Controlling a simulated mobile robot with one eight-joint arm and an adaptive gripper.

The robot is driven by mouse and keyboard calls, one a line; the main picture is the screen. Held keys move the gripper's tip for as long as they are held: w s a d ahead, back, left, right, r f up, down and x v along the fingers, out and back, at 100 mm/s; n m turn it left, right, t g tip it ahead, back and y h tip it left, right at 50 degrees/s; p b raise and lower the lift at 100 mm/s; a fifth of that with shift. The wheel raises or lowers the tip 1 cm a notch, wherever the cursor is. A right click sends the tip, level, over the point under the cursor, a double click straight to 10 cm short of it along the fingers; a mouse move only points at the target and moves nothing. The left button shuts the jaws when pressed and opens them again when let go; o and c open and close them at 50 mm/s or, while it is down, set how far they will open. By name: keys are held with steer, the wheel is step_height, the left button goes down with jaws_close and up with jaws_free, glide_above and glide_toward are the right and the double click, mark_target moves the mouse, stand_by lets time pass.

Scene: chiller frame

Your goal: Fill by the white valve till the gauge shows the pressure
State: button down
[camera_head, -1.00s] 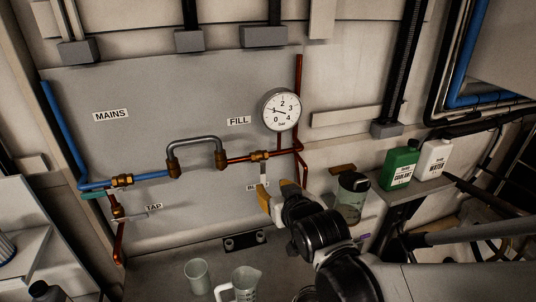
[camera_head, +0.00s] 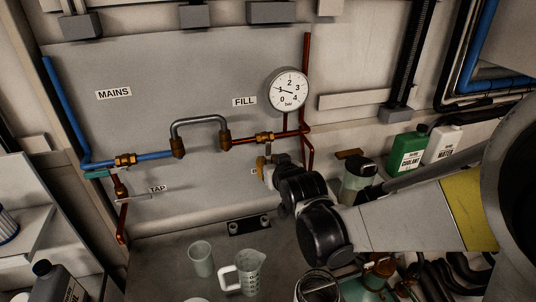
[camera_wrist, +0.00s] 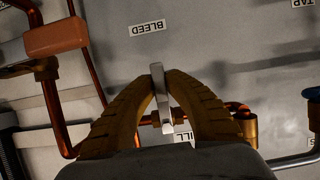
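The fill valve (camera_head: 265,138) is a brass fitting on the copper pipe below the FILL label. Its pale, white-looking lever (camera_head: 268,149) hangs down from it. In the wrist view the lever (camera_wrist: 161,92) stands between my fingertips, with a finger against each side. My gripper (camera_wrist: 162,78) looks shut on it. In the head view my gripper (camera_head: 265,164) is just below the valve, its fingers partly hidden by my wrist. The round white gauge (camera_head: 288,91) reads 0 to 4 bar. Its needle points left, near 1.
The MAINS valve (camera_head: 125,160) and the TAP lever (camera_head: 135,196) are at left. The BLEED label (camera_wrist: 147,28) shows in the wrist view. A clear jar (camera_head: 356,182) stands right of my gripper. A cup (camera_head: 201,259) and measuring jug (camera_head: 246,272) stand on the bench below.

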steer(key=shift+d, duration=0.1)
stand_by(0.5)
steer(key=shift+w+d+r+n+t+h+b, duration=0.2)
steer(key=shift+d+r+n+t+h+b, duration=0.35)
steer(key=shift+n, duration=0.7)
steer(key=shift+w+d+r+n+t+h+b, duration=0.3)
steer(key=shift+d+n+h, duration=0.55)
steer(key=shift+n, duration=0.35)
steer(key=shift+w+d+r+n+t+h+b, duration=0.1)
steer(key=shift+d+r+n+t+h+b, duration=0.2)
steer(key=shift+d+n+h+b, duration=0.7)
steer(key=shift+a+n+p, duration=0.35)
steer(key=shift+a+p, duration=0.05)
steer(key=shift+p, duration=0.05)
steer(key=c, duration=1.4)
jaws_free()
